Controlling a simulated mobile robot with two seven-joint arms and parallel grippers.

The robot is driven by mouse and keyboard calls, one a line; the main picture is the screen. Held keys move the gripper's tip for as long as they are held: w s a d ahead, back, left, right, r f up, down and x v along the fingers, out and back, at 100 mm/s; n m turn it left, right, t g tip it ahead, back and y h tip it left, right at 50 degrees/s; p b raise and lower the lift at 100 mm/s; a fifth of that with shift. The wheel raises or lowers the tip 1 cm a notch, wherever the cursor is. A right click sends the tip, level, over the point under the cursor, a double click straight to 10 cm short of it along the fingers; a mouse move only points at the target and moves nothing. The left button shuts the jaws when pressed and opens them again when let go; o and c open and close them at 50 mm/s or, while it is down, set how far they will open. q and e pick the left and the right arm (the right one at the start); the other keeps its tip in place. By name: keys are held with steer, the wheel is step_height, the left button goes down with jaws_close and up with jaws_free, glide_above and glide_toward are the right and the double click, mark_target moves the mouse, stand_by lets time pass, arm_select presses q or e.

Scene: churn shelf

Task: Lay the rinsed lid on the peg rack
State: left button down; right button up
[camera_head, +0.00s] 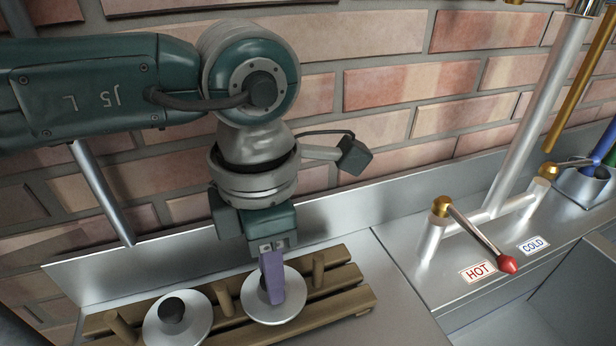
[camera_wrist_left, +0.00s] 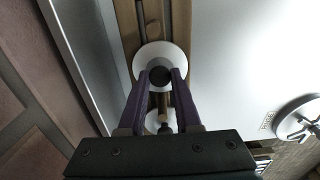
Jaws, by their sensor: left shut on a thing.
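My left gripper (camera_head: 272,290) points down at the wooden peg rack (camera_head: 345,302) and is shut on the dark knob of a pale round lid (camera_head: 257,307). In the left wrist view the purple fingers (camera_wrist_left: 161,78) stand on either side of the knob, with the lid (camera_wrist_left: 158,50) spread out beyond them. The lid is over the rack's slats among the pegs; whether it touches them I cannot tell. A second lid (camera_head: 192,330) with a dark knob lies on the rack to the left. My right gripper is not in view.
A brick wall (camera_head: 410,85) and metal splashback (camera_head: 340,205) stand close behind the rack. To the right are a tap with a red-tipped HOT lever (camera_head: 480,240), a COLD label (camera_head: 533,245) and a sink basin (camera_head: 580,300). Bare metal counter (camera_head: 395,290) lies right of the rack.

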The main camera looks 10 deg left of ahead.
arm_select(q)
steer(key=shift+w+a+r, duration=0.15)
steer(key=shift+w+a, duration=0.05)
steer(key=shift+w, duration=0.05)
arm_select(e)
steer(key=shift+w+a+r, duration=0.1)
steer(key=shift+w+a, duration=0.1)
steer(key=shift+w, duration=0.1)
arm_select(q)
steer(key=shift+s+d, duration=0.2)
steer(key=shift+s, duration=0.05)
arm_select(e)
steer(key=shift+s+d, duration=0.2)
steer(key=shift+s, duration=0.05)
arm_select(q)
steer(key=shift+f, duration=0.3)
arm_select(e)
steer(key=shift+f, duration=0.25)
arm_select(q)
steer(key=c, duration=0.6)
jaws_free()
steer(key=shift+r, duration=0.1)
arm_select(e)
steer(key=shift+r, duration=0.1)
